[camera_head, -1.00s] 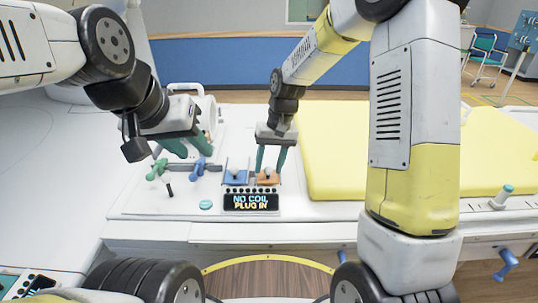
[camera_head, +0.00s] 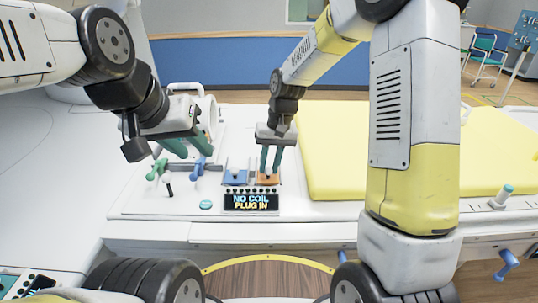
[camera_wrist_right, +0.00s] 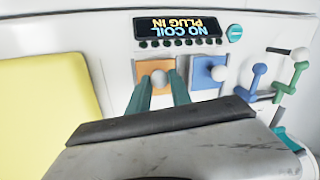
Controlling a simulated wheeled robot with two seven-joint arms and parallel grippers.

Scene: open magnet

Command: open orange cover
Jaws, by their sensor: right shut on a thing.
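The orange cover (camera_head: 268,179) is a small flat square with a white ball knob, set in the white panel above the display. In the right wrist view the orange cover (camera_wrist_right: 170,66) lies flat and its knob (camera_wrist_right: 159,79) is between my fingertips. My right gripper (camera_head: 270,171) is shut on this knob from above; its fingers hide much of it in the head view. The right gripper also shows in the wrist view (camera_wrist_right: 160,88). My left gripper (camera_head: 191,150) is open and empty, over the back left of the panel.
A blue cover (camera_head: 236,177) with a white knob sits just left of the orange one. A display (camera_head: 251,202) reads "NO COIL PLUG IN". Green (camera_head: 157,169) and blue (camera_head: 198,167) handles stand further left. A yellow pad (camera_head: 330,150) lies to the right.

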